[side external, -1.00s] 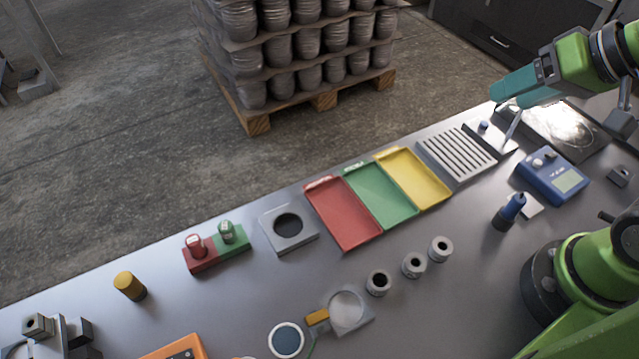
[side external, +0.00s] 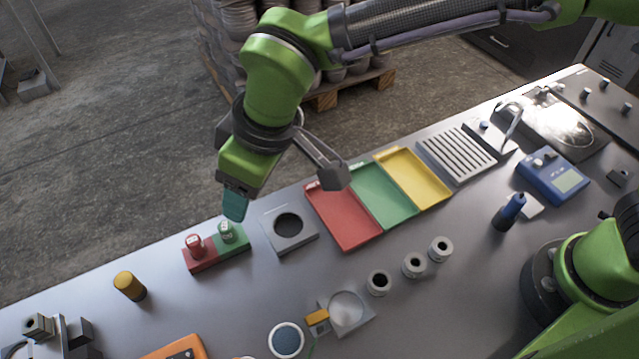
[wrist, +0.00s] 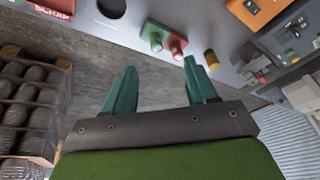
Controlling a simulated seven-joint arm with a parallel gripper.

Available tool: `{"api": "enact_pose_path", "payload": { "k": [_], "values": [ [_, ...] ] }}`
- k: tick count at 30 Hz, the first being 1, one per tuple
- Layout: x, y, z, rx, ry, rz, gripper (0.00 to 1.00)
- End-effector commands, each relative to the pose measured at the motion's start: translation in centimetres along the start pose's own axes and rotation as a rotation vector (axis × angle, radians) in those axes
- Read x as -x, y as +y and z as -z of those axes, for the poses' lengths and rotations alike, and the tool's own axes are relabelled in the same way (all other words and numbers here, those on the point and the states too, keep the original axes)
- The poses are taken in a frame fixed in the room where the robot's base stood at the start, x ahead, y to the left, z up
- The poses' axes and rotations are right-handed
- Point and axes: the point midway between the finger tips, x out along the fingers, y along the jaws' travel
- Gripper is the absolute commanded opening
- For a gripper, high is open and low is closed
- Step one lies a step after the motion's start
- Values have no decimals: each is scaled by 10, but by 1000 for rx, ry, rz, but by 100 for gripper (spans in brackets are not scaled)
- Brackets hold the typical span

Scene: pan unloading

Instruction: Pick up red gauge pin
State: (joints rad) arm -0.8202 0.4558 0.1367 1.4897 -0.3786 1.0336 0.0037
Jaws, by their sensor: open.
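The red gauge pin (side external: 196,244) stands upright in the red half of a red-and-green block (side external: 204,263) near the table's far edge. A green pin (side external: 226,231) stands beside it in the green half. My gripper (side external: 235,207) is open and empty, just above and behind the green pin in the side view. In the wrist view my gripper (wrist: 158,88) has its two teal fingers spread apart. The red pin (wrist: 176,50) and green pin (wrist: 156,44) show ahead of the fingertips, with nothing between the fingers.
A grey block with a round hole (side external: 289,229) stands right of the pin block, then red (side external: 345,235), green (side external: 405,212) and yellow (side external: 434,195) trays. A brown-yellow cylinder (side external: 129,286) stands to the left. The table in front of the pin block is clear.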

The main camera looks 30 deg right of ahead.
Motion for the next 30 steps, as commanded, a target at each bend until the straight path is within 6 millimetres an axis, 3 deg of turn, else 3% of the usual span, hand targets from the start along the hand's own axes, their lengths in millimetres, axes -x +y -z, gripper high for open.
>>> {"api": "enact_pose_path", "payload": {
  "k": [1,3,9,14,24,30],
  "values": [
    [-13,-21,11,44,2,3,57],
    [-20,-35,25,77,19,-1,57],
    [-8,-36,53,89,80,-20,57],
    [-34,-33,53,89,73,-26,57],
    [-104,-32,59,86,75,-25,57],
    [-121,-31,61,87,78,-24,57]
  ]
}}
